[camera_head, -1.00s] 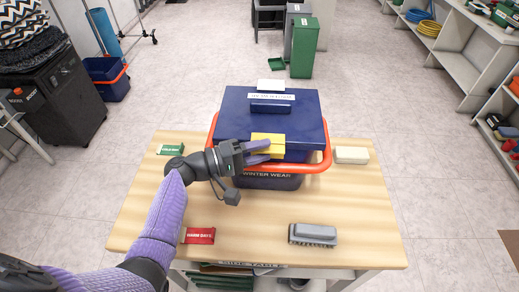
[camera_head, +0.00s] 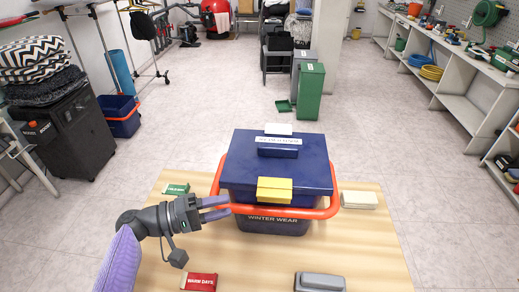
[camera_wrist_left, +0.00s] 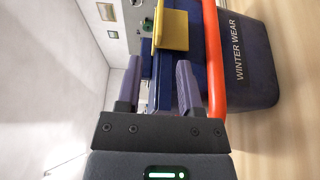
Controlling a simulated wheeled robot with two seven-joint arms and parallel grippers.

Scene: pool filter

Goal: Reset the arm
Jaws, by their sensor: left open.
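My left gripper (camera_head: 222,208) is open and empty at the left front of a dark blue lidded box labelled WINTER WEAR (camera_head: 270,226). Its fingers point right, close to the orange rim handle (camera_head: 318,212); I cannot tell whether they touch. The box's lid (camera_head: 240,170) is on top, with a yellow block-like latch (camera_head: 274,190) at its front edge. In the left wrist view the box (camera_wrist_left: 250,65), orange handle (camera_wrist_left: 212,60) and yellow latch (camera_wrist_left: 172,30) lie beyond the fingers (camera_wrist_left: 158,90). My right gripper does not show.
On the wooden table (camera_head: 370,255) are a green tag (camera_head: 177,189), a red WARM DAYS tag (camera_head: 200,282), a grey brush (camera_head: 320,282) and a pale block (camera_head: 358,200). A black cabinet (camera_head: 70,130) stands at left, shelves (camera_head: 450,100) at right. The floor between is mostly clear.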

